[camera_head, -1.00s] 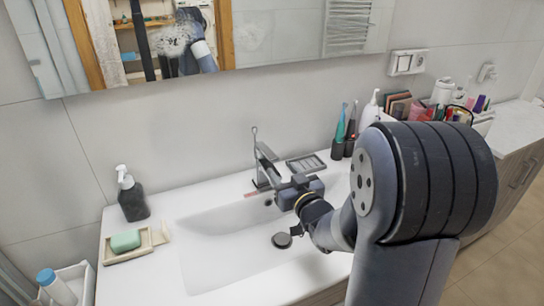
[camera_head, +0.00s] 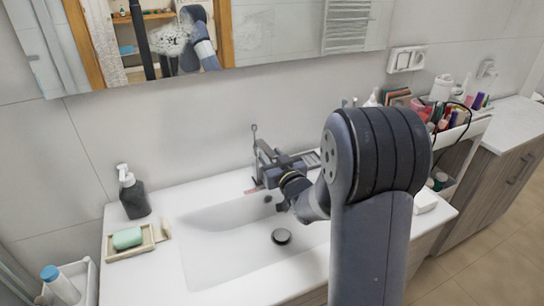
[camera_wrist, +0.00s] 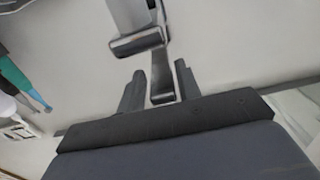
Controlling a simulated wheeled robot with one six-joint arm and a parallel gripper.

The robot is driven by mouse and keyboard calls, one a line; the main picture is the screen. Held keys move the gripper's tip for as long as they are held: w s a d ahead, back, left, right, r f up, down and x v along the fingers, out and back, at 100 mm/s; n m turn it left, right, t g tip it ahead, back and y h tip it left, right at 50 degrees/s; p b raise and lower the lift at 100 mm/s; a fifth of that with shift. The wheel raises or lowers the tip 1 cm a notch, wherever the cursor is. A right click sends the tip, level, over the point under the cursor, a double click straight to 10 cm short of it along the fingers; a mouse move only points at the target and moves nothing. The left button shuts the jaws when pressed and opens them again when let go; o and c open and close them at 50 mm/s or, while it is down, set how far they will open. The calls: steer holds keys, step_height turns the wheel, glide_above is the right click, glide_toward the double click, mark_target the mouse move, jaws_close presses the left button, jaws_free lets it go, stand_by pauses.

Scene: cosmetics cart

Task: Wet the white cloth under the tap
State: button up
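The metal tap (camera_head: 258,170) stands at the back rim of the white sink basin (camera_head: 215,245). My gripper (camera_head: 268,158) is at the tap, partly hidden by my own wrist in the head view. In the wrist view, the fingers of my gripper (camera_wrist: 160,86) are apart, one on each side of a narrow metal part of the tap (camera_wrist: 161,80). I cannot tell whether they touch it. No cloth is clearly recognisable. A small white block (camera_head: 425,202) lies on the right counter end, and I cannot tell what it is.
A dark soap pump (camera_head: 133,197) and a tray with green soap (camera_head: 128,239) stand left of the basin. A cart with cosmetics (camera_head: 450,125) is at the right. The mirror (camera_head: 275,35) hangs behind. The basin is empty around its drain (camera_head: 281,237).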

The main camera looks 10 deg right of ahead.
jaws_close()
steer(key=shift+r+g+p, duration=0.4)
steer(key=shift+r+p, duration=0.1)
steer(key=shift+p, duration=0.1)
steer(key=shift+f, duration=0.1)
steer(key=shift+o, duration=1.6)
jaws_free()
steer(key=b+v, duration=0.2)
steer(key=v, duration=0.8)
steer(key=shift+s, duration=0.3)
